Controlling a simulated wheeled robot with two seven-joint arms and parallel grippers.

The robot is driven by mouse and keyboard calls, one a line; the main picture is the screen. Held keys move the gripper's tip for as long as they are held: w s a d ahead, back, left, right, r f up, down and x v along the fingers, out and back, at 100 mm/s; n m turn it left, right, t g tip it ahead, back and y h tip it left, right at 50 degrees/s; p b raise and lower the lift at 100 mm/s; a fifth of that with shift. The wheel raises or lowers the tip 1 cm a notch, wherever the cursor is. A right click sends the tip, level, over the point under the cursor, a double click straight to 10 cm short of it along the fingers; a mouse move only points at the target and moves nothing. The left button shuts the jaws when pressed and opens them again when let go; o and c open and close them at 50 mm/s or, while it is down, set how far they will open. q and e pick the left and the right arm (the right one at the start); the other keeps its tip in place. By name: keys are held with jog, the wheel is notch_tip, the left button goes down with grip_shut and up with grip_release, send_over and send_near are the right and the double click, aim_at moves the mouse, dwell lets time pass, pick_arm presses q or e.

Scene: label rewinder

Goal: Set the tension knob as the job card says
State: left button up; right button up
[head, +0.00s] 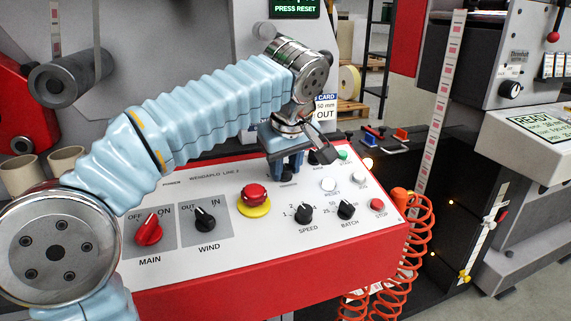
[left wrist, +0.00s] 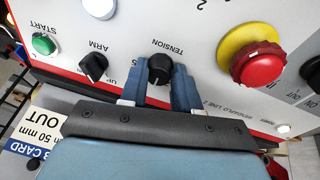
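The black tension knob (left wrist: 160,68) sits on the white control panel (left wrist: 205,30), with the word TENSION beside it in the left wrist view. My left gripper (left wrist: 160,78) has its two blue fingers on either side of this knob, with no clear gap showing. In the head view my left gripper (head: 287,170) reaches down to the panel's back and hides most of the knob. The job card (head: 325,107) stands behind the gripper and is partly covered; "50 mm" and "OUT" can be read, but no tension value. My right gripper is out of view.
The red emergency button (head: 254,196) on its yellow base is near the gripper. The black ARM knob (left wrist: 93,67) and green START button (left wrist: 44,44) are on the other side. Speed (head: 304,212) and batch (head: 346,209) knobs sit nearer the front. An orange coiled hose (head: 415,245) hangs at right.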

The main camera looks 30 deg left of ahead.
pick_arm(q)
jog(key=c, duration=0.4)
jog(key=n, duration=0.3)
jog(key=shift+w+d+n+g+y, duration=0.1)
jog(key=shift+n+g+y, duration=0.25)
jog(key=shift+n, duration=1.65)
jog(key=o, duration=1)
jog(key=shift+o, duration=0.2)
